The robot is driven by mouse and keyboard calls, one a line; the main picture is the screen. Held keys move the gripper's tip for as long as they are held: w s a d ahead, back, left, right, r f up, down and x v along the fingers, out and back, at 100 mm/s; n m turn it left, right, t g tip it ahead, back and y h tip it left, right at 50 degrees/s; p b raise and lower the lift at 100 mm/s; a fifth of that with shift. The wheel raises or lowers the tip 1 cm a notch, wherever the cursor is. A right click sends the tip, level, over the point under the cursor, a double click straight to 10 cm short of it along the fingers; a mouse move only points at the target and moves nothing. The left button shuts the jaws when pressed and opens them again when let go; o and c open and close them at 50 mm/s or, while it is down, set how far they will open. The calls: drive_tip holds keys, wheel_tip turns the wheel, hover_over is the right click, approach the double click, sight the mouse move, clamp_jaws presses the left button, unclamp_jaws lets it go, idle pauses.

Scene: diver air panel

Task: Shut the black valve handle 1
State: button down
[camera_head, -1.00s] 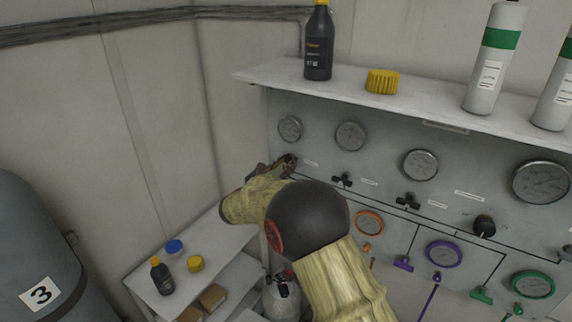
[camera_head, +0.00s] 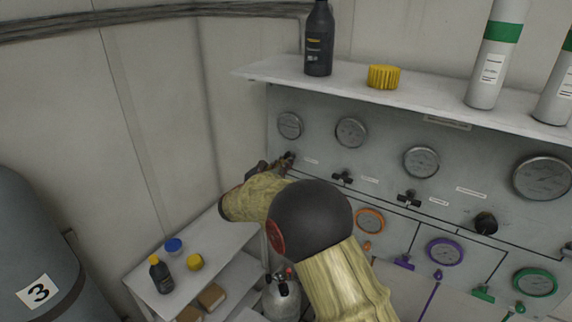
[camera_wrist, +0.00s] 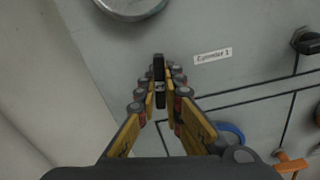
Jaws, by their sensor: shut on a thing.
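The black valve handle 1 (camera_wrist: 159,70) shows in the wrist view as a narrow black piece, upright in the picture, between the fingertips. It sits on the grey panel left of a small white label. My gripper (camera_wrist: 160,82) has its yellow fingers closed on both sides of this handle. In the head view my gripper (camera_head: 280,164) is at the panel's left end, below the leftmost gauge (camera_head: 289,125). There my arm and fingers hide much of the handle.
Other black valve handles (camera_head: 342,178) (camera_head: 408,198) lie to the right along the panel (camera_head: 385,135). A shelf (camera_head: 430,104) with a black bottle (camera_head: 318,45) and yellow cap (camera_head: 383,77) juts out above. A side wall (camera_head: 170,110) stands close on the left.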

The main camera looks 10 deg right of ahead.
drive_tip(key=m+b, duration=0.1)
drive_tip(key=b, duration=0.1)
drive_tip(key=m+b, duration=0.2)
drive_tip(key=b, duration=0.1)
drive_tip(key=shift+f+b, duration=0.3)
drive_tip(key=m+b, duration=0.5)
drive_tip(key=b, duration=0.4)
drive_tip(key=shift+w+a+m, duration=0.1)
drive_tip(key=shift+m, duration=0.2)
drive_tip(key=m+b, duration=0.3)
drive_tip(key=b, duration=0.3)
drive_tip(key=shift+r, duration=0.1)
drive_tip(key=m+b, duration=0.2)
drive_tip(key=b, duration=0.1)
drive_tip(key=m+b, duration=0.2)
drive_tip(key=shift+r, duration=0.25)
drive_tip(key=c, duration=1.9)
unclamp_jaws()
drive_tip(key=shift+r, duration=0.1)
